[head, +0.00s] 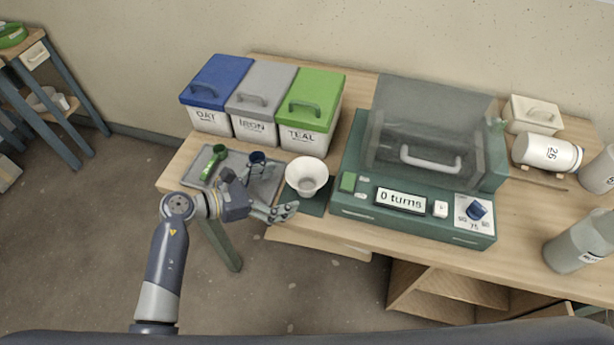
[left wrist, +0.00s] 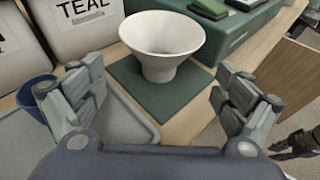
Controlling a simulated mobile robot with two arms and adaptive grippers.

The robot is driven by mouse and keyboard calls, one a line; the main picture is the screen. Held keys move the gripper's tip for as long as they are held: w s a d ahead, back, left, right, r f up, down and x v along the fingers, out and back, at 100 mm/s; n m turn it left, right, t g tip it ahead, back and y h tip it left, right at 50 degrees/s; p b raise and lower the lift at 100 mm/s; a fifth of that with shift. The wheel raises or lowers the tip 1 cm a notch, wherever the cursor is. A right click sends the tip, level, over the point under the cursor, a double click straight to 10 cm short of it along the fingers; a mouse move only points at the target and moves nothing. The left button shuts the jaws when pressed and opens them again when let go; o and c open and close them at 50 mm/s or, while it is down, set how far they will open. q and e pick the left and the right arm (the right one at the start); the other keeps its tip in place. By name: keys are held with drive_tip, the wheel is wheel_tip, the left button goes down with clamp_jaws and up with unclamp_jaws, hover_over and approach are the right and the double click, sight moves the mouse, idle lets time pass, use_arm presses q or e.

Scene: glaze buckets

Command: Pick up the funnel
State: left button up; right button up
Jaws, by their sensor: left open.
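The white funnel (head: 307,177) stands wide mouth up on a dark green mat (head: 313,206), between the grey tray and the green machine. In the left wrist view the funnel (left wrist: 162,48) is upright, straight ahead and centred between my fingers. My left gripper (head: 280,211) is open and empty at the mat's near left corner, just short of the funnel. In the left wrist view its fingers (left wrist: 157,90) are spread wide, not touching the funnel. A dark piece at that view's right edge looks like my right gripper (left wrist: 297,143); its jaws are unclear.
A grey tray (head: 200,155) with a green scoop (head: 215,160) and a blue cup (head: 257,158) lies left. Blue, grey and green-lidded buckets (head: 310,112) stand behind. The green machine (head: 350,205) closes off the right.

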sight(302, 185)
use_arm(q)
drive_tip(key=x, duration=0.6)
drive_tip(key=shift+d+p, duration=0.2)
drive_tip(key=shift+p, duration=0.2)
drive_tip(key=c, duration=1.8)
